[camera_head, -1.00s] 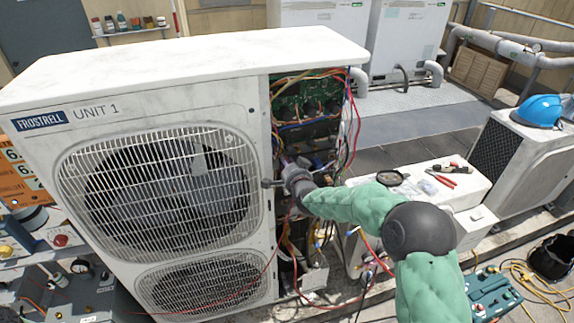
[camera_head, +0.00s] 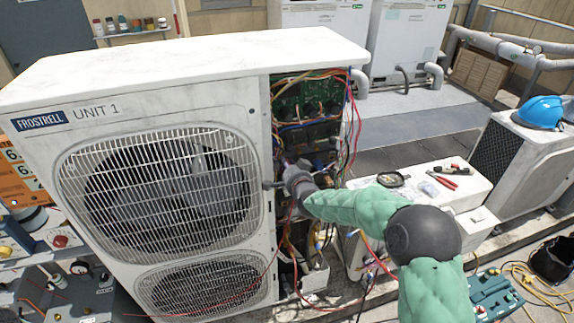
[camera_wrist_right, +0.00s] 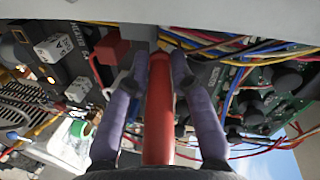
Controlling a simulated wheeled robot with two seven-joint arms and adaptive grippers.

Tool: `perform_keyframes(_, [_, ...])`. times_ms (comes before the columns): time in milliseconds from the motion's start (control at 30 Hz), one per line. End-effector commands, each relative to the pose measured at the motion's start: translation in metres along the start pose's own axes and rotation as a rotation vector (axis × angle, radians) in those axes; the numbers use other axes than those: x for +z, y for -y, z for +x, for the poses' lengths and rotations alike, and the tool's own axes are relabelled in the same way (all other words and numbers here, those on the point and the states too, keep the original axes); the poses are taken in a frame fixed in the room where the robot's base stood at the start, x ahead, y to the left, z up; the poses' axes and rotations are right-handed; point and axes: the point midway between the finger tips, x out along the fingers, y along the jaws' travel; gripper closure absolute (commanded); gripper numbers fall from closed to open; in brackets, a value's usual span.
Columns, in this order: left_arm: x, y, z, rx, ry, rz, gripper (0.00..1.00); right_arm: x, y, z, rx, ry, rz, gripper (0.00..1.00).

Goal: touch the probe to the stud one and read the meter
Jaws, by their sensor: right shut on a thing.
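My right gripper (camera_head: 283,172) is at the open side of the Unit 1 condenser (camera_head: 150,55), in front of its wiring compartment. The right wrist view shows its two purple fingers (camera_wrist_right: 160,65) closed around a red probe (camera_wrist_right: 158,115), which points away from the camera into the compartment. The probe's tip is hard to make out, so I cannot tell whether it touches anything. I cannot single out stud one. A red block (camera_wrist_right: 113,48) sits left of the probe, beside small white labelled parts. No meter reading is legible. My left gripper is not in view.
Loose coloured wires and a green circuit board (camera_head: 300,97) crowd the compartment. A white unit (camera_head: 470,185) at right carries red-handled pliers (camera_head: 444,181) and a round gauge (camera_head: 391,179). A teal box (camera_head: 492,292) stands on the ground.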

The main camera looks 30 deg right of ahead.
Motion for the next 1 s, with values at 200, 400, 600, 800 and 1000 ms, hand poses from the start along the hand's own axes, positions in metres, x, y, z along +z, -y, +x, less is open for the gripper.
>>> perform_keyframes(200, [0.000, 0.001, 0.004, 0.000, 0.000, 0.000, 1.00, 0.001, -0.003, -0.011, 0.000, -0.001, 0.000, 1.00])
perform_keyframes(400, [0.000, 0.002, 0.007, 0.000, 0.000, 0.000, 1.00, 0.003, -0.004, -0.021, -0.001, -0.001, 0.000, 1.00])
perform_keyframes(600, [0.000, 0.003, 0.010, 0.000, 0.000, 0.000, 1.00, 0.004, -0.006, -0.031, -0.001, -0.001, 0.000, 1.00])
perform_keyframes(800, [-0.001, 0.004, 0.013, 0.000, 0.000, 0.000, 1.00, 0.005, -0.008, -0.041, -0.001, -0.001, 0.000, 1.00])
perform_keyframes(1000, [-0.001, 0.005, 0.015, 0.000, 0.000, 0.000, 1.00, 0.006, -0.010, -0.051, -0.001, -0.001, 0.000, 1.00])
